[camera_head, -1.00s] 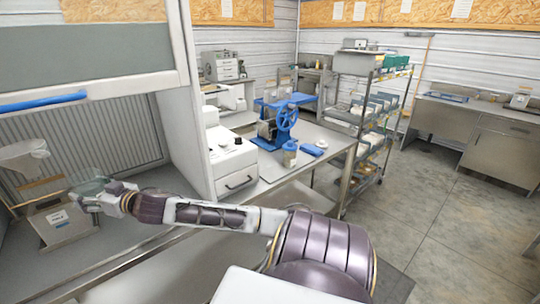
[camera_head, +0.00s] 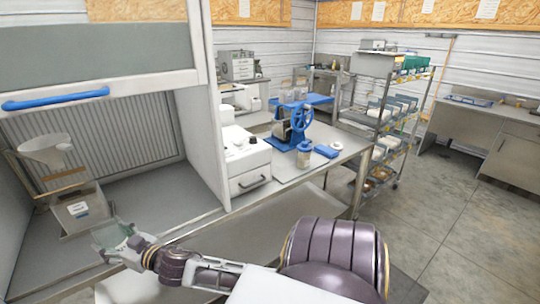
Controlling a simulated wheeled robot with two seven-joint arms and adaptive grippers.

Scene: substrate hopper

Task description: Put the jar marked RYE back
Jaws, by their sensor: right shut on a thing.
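My right gripper (camera_head: 122,243) is at lower left, shut on a clear, greenish glass thing (camera_head: 108,234) that looks like a jar. No marking on it can be read, and the fingers are small and partly merged with it. It is held just in front of the steel hopper box (camera_head: 85,208), near the hood's front edge. Another jar (camera_head: 304,155) with tan contents stands on the steel bench by the blue hand-wheel machine (camera_head: 297,125). Two pale jars (camera_head: 286,90) stand at the back of the blue machine's platform. My left gripper is out of view.
The hood's raised sash with its blue handle (camera_head: 55,98) hangs above the work area. A white box with a drawer (camera_head: 248,165) stands right of the hood wall. A blue item (camera_head: 327,151) and white ring (camera_head: 337,145) lie on the bench. A wire rack (camera_head: 385,120) stands beyond.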

